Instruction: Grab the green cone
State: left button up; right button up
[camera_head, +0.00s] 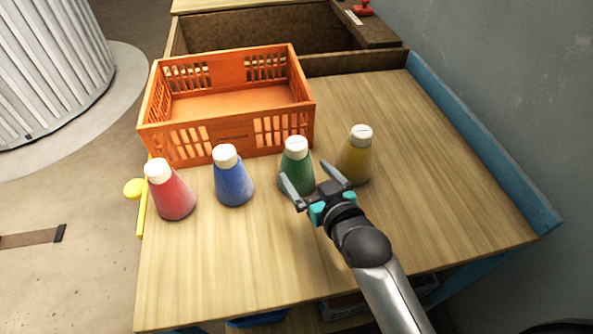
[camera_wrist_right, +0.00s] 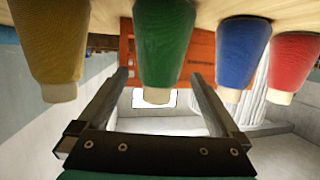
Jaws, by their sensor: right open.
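The green cone (camera_head: 296,168) with a white top stands upright on the wooden table, between the blue cone (camera_head: 233,180) and the yellow cone (camera_head: 357,158). My right gripper (camera_head: 316,180) is open and empty at its near right side. In the right wrist view, which is upside down, the green cone (camera_wrist_right: 162,45) lies ahead between the directions of the two open fingers (camera_wrist_right: 160,82). I cannot tell whether a finger touches it. My left gripper is in neither view.
The red cone (camera_head: 171,191) stands at the left of the row. An orange crate (camera_head: 230,135), empty, sits close behind the cones. A blue rail (camera_head: 480,145) edges the table's right side. The front of the table is clear except for my right arm.

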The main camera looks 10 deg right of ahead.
aim_at(303, 169)
jog(key=shift+w+a+f, duration=0.1)
jog(key=shift+w+f, duration=0.05)
jog(key=shift+w, duration=0.3)
jog(key=b+x, duration=0.1)
jog(key=x, duration=0.3)
jog(key=shift+b, duration=0.3)
jog(key=shift+w+f, duration=0.2)
jog(key=shift+w, duration=0.25)
jog(key=c, duration=1.2)
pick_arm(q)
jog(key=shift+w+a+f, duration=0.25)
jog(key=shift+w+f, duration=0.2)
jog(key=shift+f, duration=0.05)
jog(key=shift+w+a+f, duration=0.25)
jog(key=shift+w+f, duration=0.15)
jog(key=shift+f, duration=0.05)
pick_arm(e)
jog(key=shift+r, duration=0.1)
jog(key=shift+c, duration=0.4)
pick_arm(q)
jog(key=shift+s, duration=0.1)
